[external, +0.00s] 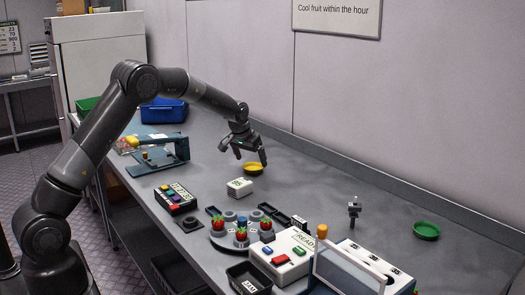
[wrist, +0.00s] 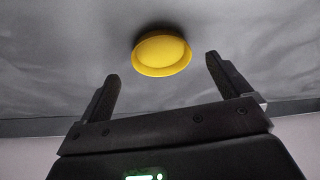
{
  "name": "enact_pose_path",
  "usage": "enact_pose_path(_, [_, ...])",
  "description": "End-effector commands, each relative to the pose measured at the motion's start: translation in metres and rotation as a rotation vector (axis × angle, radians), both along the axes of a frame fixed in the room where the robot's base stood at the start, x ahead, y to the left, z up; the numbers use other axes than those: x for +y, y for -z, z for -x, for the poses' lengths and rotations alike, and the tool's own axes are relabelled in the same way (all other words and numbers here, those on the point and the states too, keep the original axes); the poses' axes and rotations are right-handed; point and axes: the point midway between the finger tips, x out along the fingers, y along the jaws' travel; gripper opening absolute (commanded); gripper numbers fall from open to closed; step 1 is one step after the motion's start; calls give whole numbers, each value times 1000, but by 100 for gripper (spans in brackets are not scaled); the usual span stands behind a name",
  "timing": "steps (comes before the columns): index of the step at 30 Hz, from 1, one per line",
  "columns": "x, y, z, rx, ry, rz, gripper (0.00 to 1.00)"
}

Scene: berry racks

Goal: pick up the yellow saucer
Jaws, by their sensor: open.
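The yellow saucer (external: 253,169) is a small round dish lying on the grey table near the wall. It also shows in the wrist view (wrist: 162,53), top centre, just past the fingertips. My gripper (external: 250,159) hangs close above the saucer in the external view, with its fingers pointing down. In the wrist view my gripper (wrist: 162,67) is open and empty. Its two fingers stand apart on either side of the saucer's outline, and neither visibly touches it.
A white box (external: 240,187) stands just in front of the saucer. A round grey rack (external: 226,243) with strawberries is nearer the front. A green saucer (external: 426,231) lies far right. A blue bin (external: 164,111) stands at the back left. The table right of the yellow saucer is clear.

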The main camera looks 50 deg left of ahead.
Motion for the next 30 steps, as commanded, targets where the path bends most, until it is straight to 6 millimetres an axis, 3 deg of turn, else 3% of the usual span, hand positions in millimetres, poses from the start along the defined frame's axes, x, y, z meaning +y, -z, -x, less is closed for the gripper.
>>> enact_pose_path(6, [5,29,-8,2,1,0,94])
enact_pose_path(13, [6,30,-9,0,1,0,94])
enact_pose_path(30, [5,30,-9,0,1,0,48])
